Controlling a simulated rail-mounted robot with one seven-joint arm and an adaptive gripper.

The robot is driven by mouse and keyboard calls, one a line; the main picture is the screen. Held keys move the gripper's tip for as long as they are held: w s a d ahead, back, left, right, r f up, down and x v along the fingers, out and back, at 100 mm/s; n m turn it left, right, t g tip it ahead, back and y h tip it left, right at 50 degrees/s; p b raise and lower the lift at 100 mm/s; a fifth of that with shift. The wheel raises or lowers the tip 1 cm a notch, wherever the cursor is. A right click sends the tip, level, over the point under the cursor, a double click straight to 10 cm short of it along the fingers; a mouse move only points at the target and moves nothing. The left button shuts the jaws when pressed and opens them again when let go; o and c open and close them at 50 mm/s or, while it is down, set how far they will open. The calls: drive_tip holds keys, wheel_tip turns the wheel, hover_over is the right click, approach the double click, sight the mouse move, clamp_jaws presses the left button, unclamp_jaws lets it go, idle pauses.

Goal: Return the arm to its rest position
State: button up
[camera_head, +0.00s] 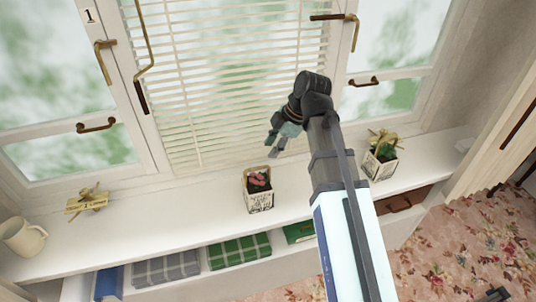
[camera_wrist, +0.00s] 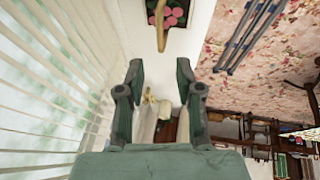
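My gripper (camera_head: 279,146) is at the end of my raised arm, above the window sill and in front of the white blinds. It points down and to the left in the head view. In the wrist view my gripper (camera_wrist: 160,75) shows two dark green fingers set well apart, with nothing held between them. It is open and empty. A small square pot with pink flowers (camera_head: 259,190) stands on the sill below and left of it, apart from the fingers. The pot's pink flowers (camera_wrist: 173,17) also show at the top of the wrist view.
The white sill (camera_head: 150,222) holds a cream mug (camera_head: 20,238), a small bow-topped sign (camera_head: 86,202) and a potted green plant (camera_head: 380,158). Folded plaid cloths (camera_head: 240,249) lie on the shelf below. Blinds (camera_head: 215,60) and window handles (camera_head: 97,125) are close behind. Floral carpet (camera_head: 450,240) is at right.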

drive_tip(key=shift+d+r, duration=0.2)
drive_tip(key=shift+r, duration=0.2)
